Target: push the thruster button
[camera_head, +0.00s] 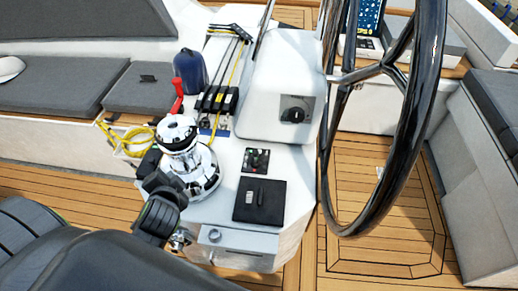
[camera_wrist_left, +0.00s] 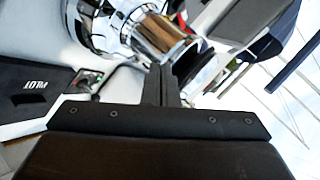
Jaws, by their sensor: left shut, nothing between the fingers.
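A small dark button panel (camera_head: 256,160) with red and green marks sits on the white console, above a black panel with a lever (camera_head: 259,201). In the left wrist view the small panel (camera_wrist_left: 90,80) shows partly, beside a black cover marked PILOT (camera_wrist_left: 32,92). I cannot tell which button is the thruster button. My left gripper (camera_head: 162,184) is at the left edge of the console, in front of the chrome winch and left of the button panel. Its fingers (camera_wrist_left: 160,82) are shut with nothing between them. My right gripper is not in view.
The chrome winch (camera_head: 177,134) stands close to my left gripper. The large black steering wheel (camera_head: 423,100) rises right of the console. The teak floor (camera_head: 375,245) is clear.

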